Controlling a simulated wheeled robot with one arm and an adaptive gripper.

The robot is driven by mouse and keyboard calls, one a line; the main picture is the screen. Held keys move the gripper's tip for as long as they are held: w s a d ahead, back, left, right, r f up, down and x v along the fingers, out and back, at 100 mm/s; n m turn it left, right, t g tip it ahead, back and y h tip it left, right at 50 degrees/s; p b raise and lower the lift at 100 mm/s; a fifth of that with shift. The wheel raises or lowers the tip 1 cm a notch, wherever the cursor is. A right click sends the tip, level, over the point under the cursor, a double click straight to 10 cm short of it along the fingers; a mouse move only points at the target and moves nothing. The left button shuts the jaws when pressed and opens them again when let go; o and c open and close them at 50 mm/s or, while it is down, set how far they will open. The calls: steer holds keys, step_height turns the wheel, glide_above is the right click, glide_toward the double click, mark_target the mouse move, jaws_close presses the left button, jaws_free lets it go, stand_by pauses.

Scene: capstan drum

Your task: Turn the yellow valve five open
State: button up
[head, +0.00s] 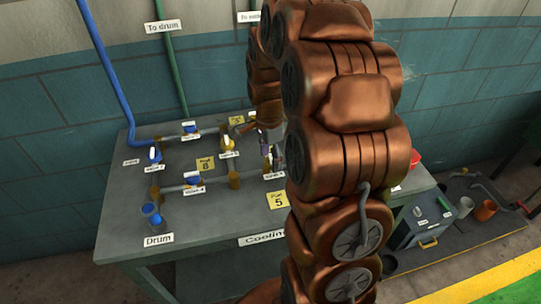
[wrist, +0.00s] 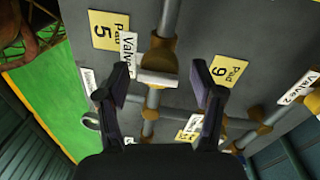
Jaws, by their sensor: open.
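A valve with a pale lever handle (wrist: 158,78) and a yellow-brown pipe fitting sits between the fingers of my gripper (wrist: 161,72) in the wrist view. A label reading "Valve" (wrist: 128,46) lies beside it, its number hard to read, close to the yellow "Pad 5" sign (wrist: 108,30). My gripper is open, one finger on each side of the handle; I cannot tell whether either touches it. In the head view my gripper (head: 266,138) is small and partly hidden by my arm, near a pale handle (head: 267,156) behind the "5" pad sign (head: 278,200).
The grey bench (head: 120,225) carries pipes and other valves with blue bodies, such as one at the left (head: 155,154). A "Pad 6" sign (wrist: 227,70) lies near my right finger in the wrist view. A toolbox (head: 420,222) stands at the right.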

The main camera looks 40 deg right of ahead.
steer(key=c, duration=1.1)
steer(key=shift+f+n+b, duration=0.15)
steer(key=shift+n+b, duration=0.15)
steer(key=shift+b, duration=0.1)
steer(key=n+b, duration=0.2)
steer(key=shift+f+n+b, duration=0.1)
steer(key=shift+n+b, duration=0.25)
steer(key=shift+n, duration=0.05)
steer(key=n+b, duration=0.3)
steer(key=n, duration=0.2)
steer(key=shift+a+h, duration=0.1)
steer(key=shift+h, duration=0.2)
steer(key=n+b, duration=0.2)
steer(key=n, duration=0.2)
steer(key=shift+n, duration=0.4)
steer(key=n, duration=0.2)
steer(key=n+b, duration=0.1)
steer(key=n, duration=0.1)
steer(key=shift+s+r+n+t, duration=0.1)
steer(key=shift+r+n+t, duration=0.1)
steer(key=shift+n+t, duration=0.15)
steer(key=shift+a, duration=0.1)
